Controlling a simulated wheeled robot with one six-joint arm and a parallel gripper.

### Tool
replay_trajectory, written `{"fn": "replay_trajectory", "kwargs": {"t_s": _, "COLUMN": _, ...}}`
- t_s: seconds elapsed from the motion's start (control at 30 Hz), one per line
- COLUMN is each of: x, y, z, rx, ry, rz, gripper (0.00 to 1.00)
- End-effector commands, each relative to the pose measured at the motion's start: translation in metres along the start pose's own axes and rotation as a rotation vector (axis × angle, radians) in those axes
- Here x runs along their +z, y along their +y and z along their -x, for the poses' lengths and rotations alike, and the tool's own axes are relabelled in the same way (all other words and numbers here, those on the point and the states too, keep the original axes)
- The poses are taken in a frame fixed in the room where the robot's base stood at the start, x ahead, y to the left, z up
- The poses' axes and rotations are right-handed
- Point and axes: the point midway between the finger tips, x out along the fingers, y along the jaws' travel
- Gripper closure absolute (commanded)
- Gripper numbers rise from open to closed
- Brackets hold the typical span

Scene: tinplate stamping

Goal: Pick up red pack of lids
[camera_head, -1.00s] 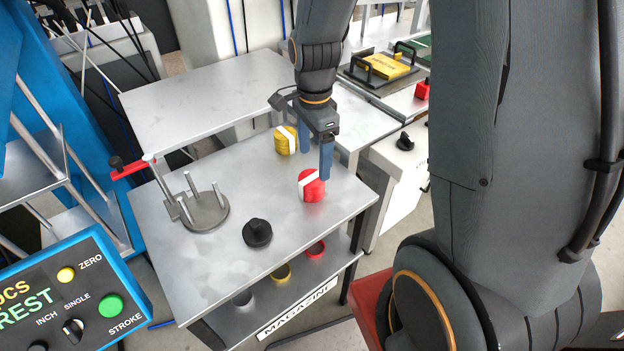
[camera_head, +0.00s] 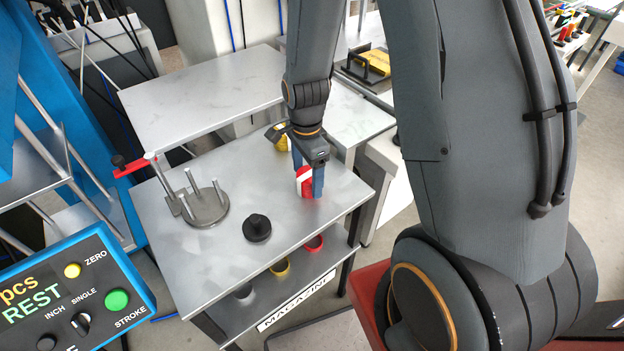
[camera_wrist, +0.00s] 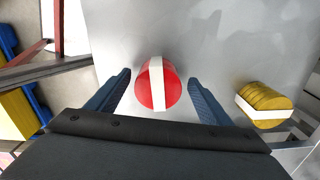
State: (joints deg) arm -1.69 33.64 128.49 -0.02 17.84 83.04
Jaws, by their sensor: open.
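The red pack of lids (camera_head: 304,187) stands on the grey metal table near its right side, with a white band around it. In the wrist view the red pack (camera_wrist: 145,88) is between the two blue fingers, with a gap on each side. My gripper (camera_head: 308,180) is open and low over the pack; in the head view its fingers partly hide the pack. It also shows in the wrist view (camera_wrist: 158,85).
A yellow pack of lids (camera_wrist: 265,103) lies to the right in the wrist view, outside the fingers. The table (camera_head: 180,265) also holds a black knob-like piece (camera_head: 257,228) and a round fixture with posts (camera_head: 205,208). A shelf labelled MAGAZINE (camera_head: 292,300) is below.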

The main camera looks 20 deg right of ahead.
Motion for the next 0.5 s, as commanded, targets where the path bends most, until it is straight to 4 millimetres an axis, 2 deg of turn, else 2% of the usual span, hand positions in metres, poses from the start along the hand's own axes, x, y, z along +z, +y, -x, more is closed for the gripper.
{"fn": "replay_trajectory", "kwargs": {"t_s": 0.07, "x": -0.0002, "y": 0.0001, "z": 0.0001, "rx": 0.000, "ry": 0.000, "rz": 0.000, "gripper": 0.30}}
{"fn": "replay_trajectory", "kwargs": {"t_s": 0.3, "x": -0.0005, "y": 0.0002, "z": 0.0002, "rx": 0.000, "ry": 0.000, "rz": -0.001, "gripper": 0.70}}
{"fn": "replay_trajectory", "kwargs": {"t_s": 0.5, "x": -0.0005, "y": 0.0002, "z": 0.0004, "rx": 0.000, "ry": 0.000, "rz": -0.001, "gripper": 0.72}}
